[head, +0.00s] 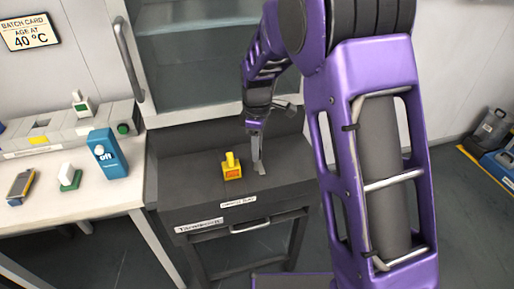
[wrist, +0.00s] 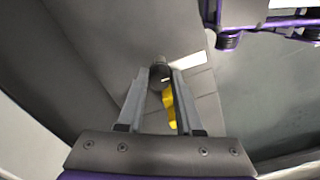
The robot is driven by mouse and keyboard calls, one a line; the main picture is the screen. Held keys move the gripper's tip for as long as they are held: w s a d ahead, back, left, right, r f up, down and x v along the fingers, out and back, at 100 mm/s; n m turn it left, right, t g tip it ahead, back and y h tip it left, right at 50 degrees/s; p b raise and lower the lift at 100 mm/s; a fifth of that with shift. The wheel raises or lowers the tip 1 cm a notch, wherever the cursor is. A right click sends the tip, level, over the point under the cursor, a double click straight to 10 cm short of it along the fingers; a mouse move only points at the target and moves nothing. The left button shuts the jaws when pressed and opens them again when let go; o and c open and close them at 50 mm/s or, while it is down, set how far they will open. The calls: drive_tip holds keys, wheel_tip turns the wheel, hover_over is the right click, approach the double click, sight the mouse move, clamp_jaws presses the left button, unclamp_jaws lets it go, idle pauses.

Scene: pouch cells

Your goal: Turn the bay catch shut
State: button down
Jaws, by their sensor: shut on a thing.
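My gripper (head: 258,148) reaches down over the dark bench top (head: 185,165) in front of the glass-fronted cabinet. In the wrist view the two grey fingers (wrist: 160,75) close in on a small dark round knob (wrist: 159,70), which looks like the bay catch. The fingertips are shut on it. Its turn angle is hard to tell. In the head view the catch is hidden or too small to make out at the fingertips. A yellow block with an orange face (head: 232,170) stands just left of the fingers; its yellow also shows between them in the wrist view (wrist: 169,103).
A white bench (head: 115,200) at left holds a blue device (head: 108,153), a green-and-white piece (head: 69,178) and a grey-yellow item (head: 20,187). A tall cabinet handle (head: 129,60) stands out behind. A drawer handle (head: 265,227) fronts the dark bench.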

drive_tip(key=m+p, duration=0.1)
drive_tip(key=m, duration=0.3)
drive_tip(key=shift+r, duration=0.1)
drive_tip(key=m+p, duration=0.1)
drive_tip(key=m, duration=0.3)
drive_tip(key=shift+m+p, duration=0.3)
drive_tip(key=shift+p, duration=0.05)
drive_tip(key=m+p, duration=0.1)
drive_tip(key=m, duration=0.3)
drive_tip(key=shift+m+p, duration=0.55)
drive_tip(key=shift+m, duration=1.95)
drive_tip(key=c, duration=0.6)
unclamp_jaws()
